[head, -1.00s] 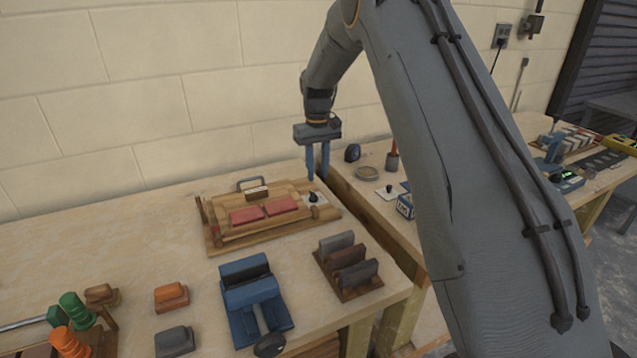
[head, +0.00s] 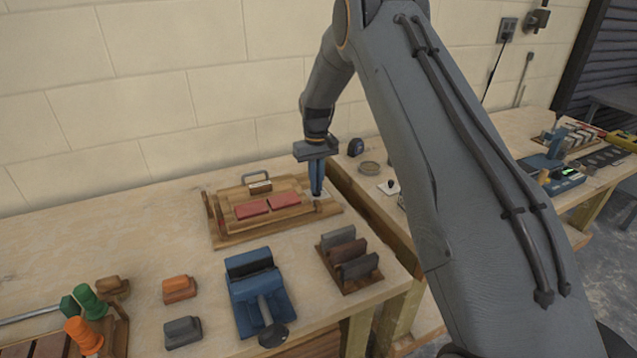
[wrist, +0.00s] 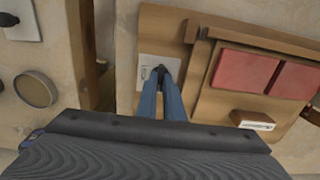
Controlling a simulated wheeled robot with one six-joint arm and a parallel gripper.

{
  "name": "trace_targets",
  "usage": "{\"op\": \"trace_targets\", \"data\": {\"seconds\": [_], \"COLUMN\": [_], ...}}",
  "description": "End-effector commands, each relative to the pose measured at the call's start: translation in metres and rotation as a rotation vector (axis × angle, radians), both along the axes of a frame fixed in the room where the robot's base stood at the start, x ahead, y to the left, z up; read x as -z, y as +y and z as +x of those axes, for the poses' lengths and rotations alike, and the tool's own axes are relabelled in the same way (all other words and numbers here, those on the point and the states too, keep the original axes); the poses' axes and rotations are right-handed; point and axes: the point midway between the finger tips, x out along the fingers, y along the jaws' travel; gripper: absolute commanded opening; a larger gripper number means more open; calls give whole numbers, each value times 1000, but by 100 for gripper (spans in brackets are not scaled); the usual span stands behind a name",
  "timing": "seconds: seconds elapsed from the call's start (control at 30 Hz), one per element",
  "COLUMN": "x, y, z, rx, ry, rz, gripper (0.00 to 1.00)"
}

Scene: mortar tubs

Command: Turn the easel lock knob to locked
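The wooden easel (head: 226,236) lies flat on the near bench, with two red blocks (head: 270,206) on its ledge. A pale plate at its right end, seen in the wrist view (wrist: 147,66), carries the small dark lock knob (wrist: 164,67). My gripper (head: 317,192) points down at this plate. In the wrist view its two blue fingers (wrist: 162,77) stand close together with their tips at the knob, and they appear closed on it. The fingers hide most of the knob, so its turn angle cannot be read.
A blue holder (head: 258,290) and a rack of dark blocks (head: 348,258) stand in front of the easel. A metal handle (head: 257,179) rises at its back. A gap separates this bench from the right-hand bench, where a round dish (head: 370,168) sits.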

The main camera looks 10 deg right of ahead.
Motion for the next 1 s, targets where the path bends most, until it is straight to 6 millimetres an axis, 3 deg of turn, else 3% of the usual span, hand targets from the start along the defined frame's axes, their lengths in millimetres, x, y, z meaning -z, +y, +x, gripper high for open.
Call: {"op": "trace_targets", "data": {"seconds": [0.07, 0.47, 1.0], "x": [0, 1, 1], "y": [-11, -3, -1], "z": [0, 0, 0], "rx": [4, 96, 564], "ry": [0, 0, -1], "rz": [0, -2, -1], "gripper": [0, 0, 0]}}
